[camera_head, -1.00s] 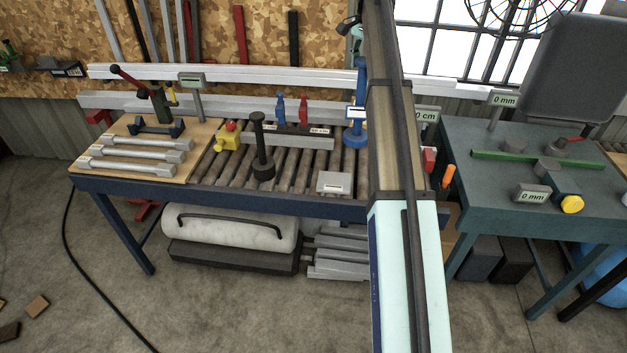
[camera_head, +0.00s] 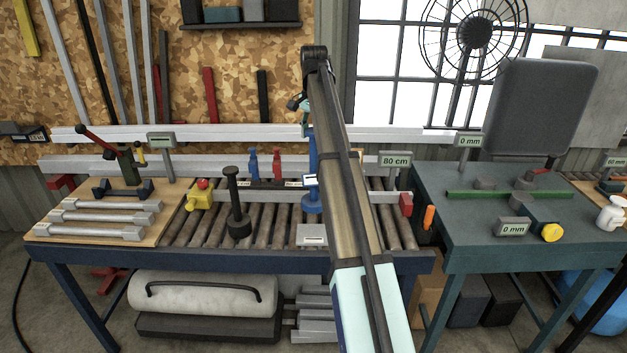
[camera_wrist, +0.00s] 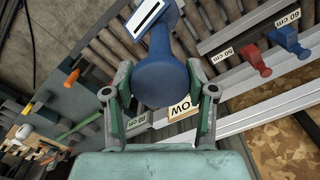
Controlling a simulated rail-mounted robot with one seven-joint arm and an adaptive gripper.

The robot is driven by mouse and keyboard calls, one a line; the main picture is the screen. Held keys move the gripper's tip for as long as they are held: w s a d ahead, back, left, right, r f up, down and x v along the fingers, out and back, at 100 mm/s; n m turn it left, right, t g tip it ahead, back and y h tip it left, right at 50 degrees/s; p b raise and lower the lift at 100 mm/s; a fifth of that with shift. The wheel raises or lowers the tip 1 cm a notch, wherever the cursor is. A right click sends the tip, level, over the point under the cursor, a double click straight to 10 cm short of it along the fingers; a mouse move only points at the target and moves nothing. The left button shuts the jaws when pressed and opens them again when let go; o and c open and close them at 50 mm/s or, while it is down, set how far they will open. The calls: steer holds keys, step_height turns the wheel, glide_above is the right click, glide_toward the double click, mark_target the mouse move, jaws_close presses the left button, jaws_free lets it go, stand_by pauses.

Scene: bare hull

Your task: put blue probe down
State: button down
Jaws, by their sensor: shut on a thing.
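The blue probe (camera_head: 313,155) is a tall blue post with a wide round base and a small white display. It stands upright over the roller table (camera_head: 276,222), right of the black post. Its base appears to be at roller level, but whether it bears on the rollers I cannot tell. My gripper (camera_head: 307,122) is at the probe's top. In the wrist view, the two fingers of my gripper (camera_wrist: 160,95) are on either side of the blue probe (camera_wrist: 160,82), shut on it. My arm hides what lies just right of the probe.
A black post (camera_head: 236,200), a yellow box with a red button (camera_head: 199,198) and a grey block (camera_head: 311,234) stand near the probe. Small blue (camera_head: 253,165) and red (camera_head: 277,166) stops sit on the rail behind. A green bench (camera_head: 460,230) stands at right.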

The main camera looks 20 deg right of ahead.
mark_target(314, 168)
step_height(314, 168, down, 12)
steer(key=p, duration=0.3)
steer(key=shift+p, duration=0.35)
steer(key=shift+f, duration=0.2)
steer(key=shift+c, duration=1.8)
jaws_free()
step_height(314, 168, up, 12)
steer(key=b, duration=0.3)
steer(key=shift+r, duration=0.1)
